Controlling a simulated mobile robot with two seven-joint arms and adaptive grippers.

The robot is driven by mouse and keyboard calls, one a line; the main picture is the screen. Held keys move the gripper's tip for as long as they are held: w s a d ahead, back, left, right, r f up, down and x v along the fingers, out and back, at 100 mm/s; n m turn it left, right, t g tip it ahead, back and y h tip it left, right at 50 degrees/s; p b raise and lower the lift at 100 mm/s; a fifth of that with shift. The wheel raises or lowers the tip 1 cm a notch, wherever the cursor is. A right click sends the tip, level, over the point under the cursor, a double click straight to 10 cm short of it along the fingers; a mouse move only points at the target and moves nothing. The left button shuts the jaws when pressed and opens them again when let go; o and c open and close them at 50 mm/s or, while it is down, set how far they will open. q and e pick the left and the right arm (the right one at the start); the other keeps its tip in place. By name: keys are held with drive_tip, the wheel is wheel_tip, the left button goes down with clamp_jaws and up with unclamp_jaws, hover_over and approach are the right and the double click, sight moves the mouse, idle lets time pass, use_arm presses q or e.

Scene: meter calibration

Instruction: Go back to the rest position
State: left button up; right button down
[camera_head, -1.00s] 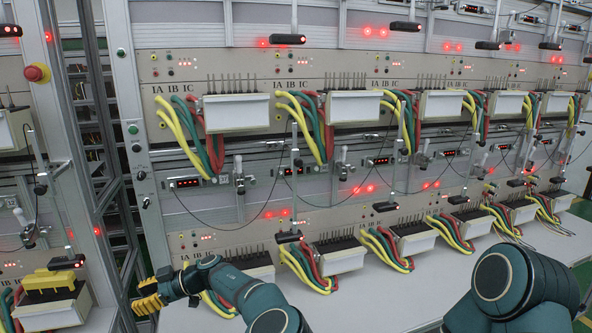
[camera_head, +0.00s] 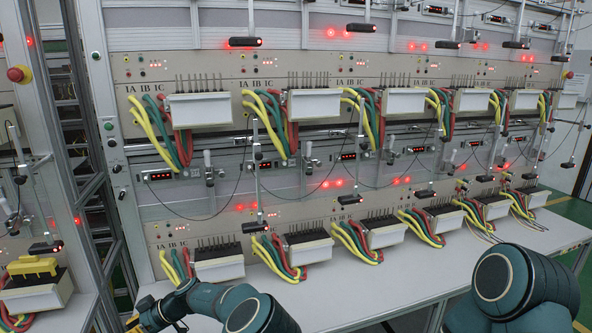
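My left arm comes in at the bottom of the head view, and its gripper (camera_head: 136,325), with yellow parts, shows only in part at the lower left edge of the white bench. The picture's bottom edge cuts it off, so I cannot tell whether its fingers are open or shut. My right arm shows as a teal link at the lower right, and its gripper is out of view.
The meter rack (camera_head: 225,165) stands in front with two rows of white meters and coloured cables. The white bench (camera_head: 400,275) has free room along its front. A yellow block (camera_head: 33,267) sits on a meter at the far left. A red button (camera_head: 17,74) is at the upper left.

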use_arm(q)
drive_tip(key=s+f+m+h, duration=0.3)
drive_tip(key=s+f, duration=0.3)
drive_tip(key=f, duration=0.3)
drive_tip(key=s+d+f+m+h, duration=0.45)
drive_tip(key=s+d+f, duration=0.35)
drive_tip(key=s+f, duration=0.25)
drive_tip(key=s+d+m+t+h, duration=0.1)
drive_tip(key=s+d+m+h, duration=0.15)
drive_tip(key=d, duration=0.45)
drive_tip(key=s+d+m+t+h, duration=0.1)
drive_tip(key=d+m+h, duration=0.15)
drive_tip(key=d, duration=0.45)
drive_tip(key=s+d+r+m+t+h, duration=0.1)
drive_tip(key=d+r+m+t+h, duration=0.2)
drive_tip(key=d+r, duration=0.3)
drive_tip(key=d+m, duration=0.1)
drive_tip(key=d, duration=0.2)
drive_tip(key=shift+s+d, duration=0.3)
